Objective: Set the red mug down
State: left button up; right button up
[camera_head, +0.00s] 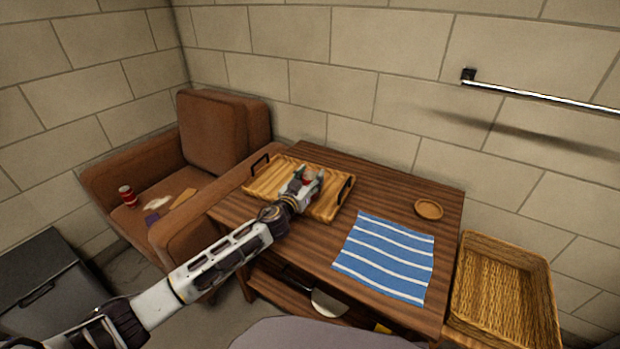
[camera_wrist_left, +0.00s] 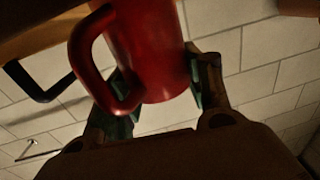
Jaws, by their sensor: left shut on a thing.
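The red mug (camera_wrist_left: 153,52) is between the fingers of my left gripper in the left wrist view, with its handle (camera_wrist_left: 88,62) toward the left. My left gripper (camera_wrist_left: 158,90) is shut on the mug. In the head view, the left gripper (camera_head: 308,178) is over the right part of a wooden tray (camera_head: 268,178) on the table. Only a small red bit of the mug shows there between the fingers. I cannot tell whether the mug's base touches the tray. My right gripper is in neither view.
The wooden table (camera_head: 385,185) also holds a blue striped cloth (camera_head: 385,258) and a round coaster (camera_head: 428,209). A wicker basket (camera_head: 500,290) stands at the right. A brown armchair (camera_head: 215,135) at the left holds a red can (camera_head: 128,196). The tray has upright black handles.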

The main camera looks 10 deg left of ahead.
pick_arm(q)
jog(key=shift+f, duration=0.1)
jog(key=o, duration=1.2)
